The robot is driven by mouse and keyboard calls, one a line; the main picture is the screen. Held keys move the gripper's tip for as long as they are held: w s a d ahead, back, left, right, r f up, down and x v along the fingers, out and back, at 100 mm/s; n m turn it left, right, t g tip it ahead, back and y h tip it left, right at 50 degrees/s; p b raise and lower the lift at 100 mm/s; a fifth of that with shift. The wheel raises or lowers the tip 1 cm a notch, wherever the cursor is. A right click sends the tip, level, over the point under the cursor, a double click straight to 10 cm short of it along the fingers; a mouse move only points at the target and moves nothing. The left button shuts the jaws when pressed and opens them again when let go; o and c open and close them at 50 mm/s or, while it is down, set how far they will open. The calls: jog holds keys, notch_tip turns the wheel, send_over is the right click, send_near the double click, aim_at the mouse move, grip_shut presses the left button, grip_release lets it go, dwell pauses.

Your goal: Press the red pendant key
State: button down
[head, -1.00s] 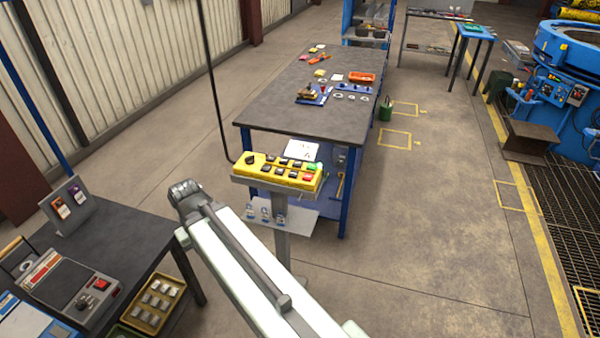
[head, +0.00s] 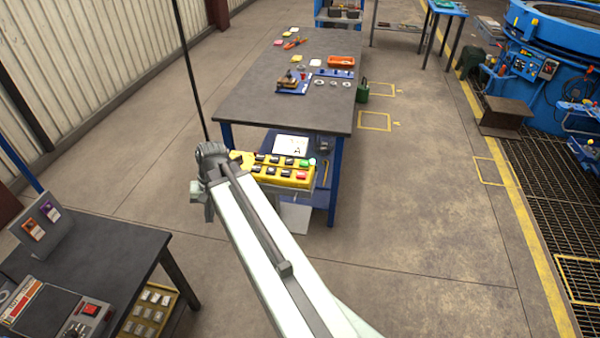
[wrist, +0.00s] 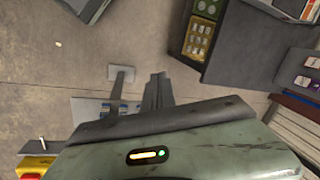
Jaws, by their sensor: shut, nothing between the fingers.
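The yellow pendant box (head: 284,181) stands on a post in the head view, with rows of dark keys. The red key (head: 302,175) is at its front right corner, beside a green key (head: 304,163). My arm covers the pendant's left end. My gripper (head: 207,212) is left of the pendant, mostly hidden behind my wrist. In the wrist view my gripper (wrist: 157,88) shows as narrow dark fingers, shut and empty, apart from the pendant.
Another bench (head: 90,250) is at lower left. Open floor (head: 420,240) lies to the right.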

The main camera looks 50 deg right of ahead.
jog(key=d+r+m+t+y+p, duration=0.15)
jog(key=d+m, duration=0.35)
jog(key=d, duration=0.5)
jog(key=d+r+m+t, duration=0.25)
jog(key=d+m, duration=0.25)
jog(key=d, duration=0.4)
notch_tip(320, 180, up, 6)
jog(key=m+t+h, duration=0.2)
jog(key=m+t, duration=0.2)
jog(key=m, duration=0.4)
send_over(304, 175)
jog(key=shift+d+f+p, duration=0.1)
jog(key=shift+f+p, duration=0.05)
jog(key=shift+p, duration=0.3)
jog(key=shift+f, duration=0.1)
notch_tip(304, 175, down, 9)
jog(key=b, duration=0.9)
jog(key=shift+w, duration=0.1)
jog(key=shift+f+b, duration=0.25)
jog(key=shift+b, duration=0.05)
